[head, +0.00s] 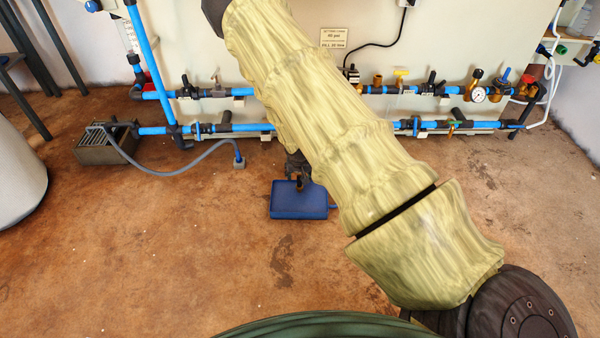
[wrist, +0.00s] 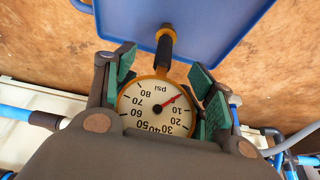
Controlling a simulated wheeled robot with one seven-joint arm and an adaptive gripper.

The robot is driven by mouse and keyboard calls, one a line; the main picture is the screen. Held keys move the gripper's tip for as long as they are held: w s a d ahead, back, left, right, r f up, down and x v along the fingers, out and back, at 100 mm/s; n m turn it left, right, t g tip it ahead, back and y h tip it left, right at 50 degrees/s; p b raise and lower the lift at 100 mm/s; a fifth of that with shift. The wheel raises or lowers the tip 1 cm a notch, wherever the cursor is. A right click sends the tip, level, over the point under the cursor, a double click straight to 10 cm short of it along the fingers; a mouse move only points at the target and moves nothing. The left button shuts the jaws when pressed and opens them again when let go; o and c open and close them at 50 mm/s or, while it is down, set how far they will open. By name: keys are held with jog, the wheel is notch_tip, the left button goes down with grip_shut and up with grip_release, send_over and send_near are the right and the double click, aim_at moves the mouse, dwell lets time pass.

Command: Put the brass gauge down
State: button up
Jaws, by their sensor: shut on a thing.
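The brass gauge (wrist: 155,107) has a round white psi dial with a red needle, a brass rim and a dark stem with a brass end. In the wrist view it sits between the green pads of my gripper (wrist: 162,68), which is shut on it. Its stem overlaps the blue tray (wrist: 178,18); I cannot tell whether it touches. In the head view my gripper (head: 297,166) is at the back edge of the blue tray (head: 300,207), partly behind my arm. The gauge is too small and dark there to make out clearly.
Blue pipework with valves (head: 430,90) and another gauge (head: 479,94) runs along the white wall panel. A grey box (head: 105,145) with a hose (head: 190,170) lies left of the tray. The brown floor (head: 180,240) in front is clear.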

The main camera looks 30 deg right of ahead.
jog(key=o, duration=1.4)
jog(key=p+v, duration=0.6)
jog(key=v, duration=0.6)
jog(key=s+a+f+n+g+y, duration=0.1)
jog(key=s+a+f+n, duration=0.1)
jog(key=s+a+f, duration=0.6)
jog(key=s+a+f+n+g+y, duration=0.1)
jog(key=s+a+f, duration=0.25)
jog(key=s, duration=0.95)
jog(key=s+a+n+g, duration=0.1)
jog(key=s+a, duration=0.2)
jog(key=s, duration=0.5)
jog(key=s+a+n, duration=0.2)
jog(key=s+a, duration=0.2)
jog(key=s, duration=0.5)
jog(key=shift+a+f+g+y, duration=0.2)
jog(key=shift+a+g+y, duration=0.1)
jog(key=shift+g, duration=0.1)
notch_tip(320, 180, up, 42)
jog(key=p, duration=4.2)
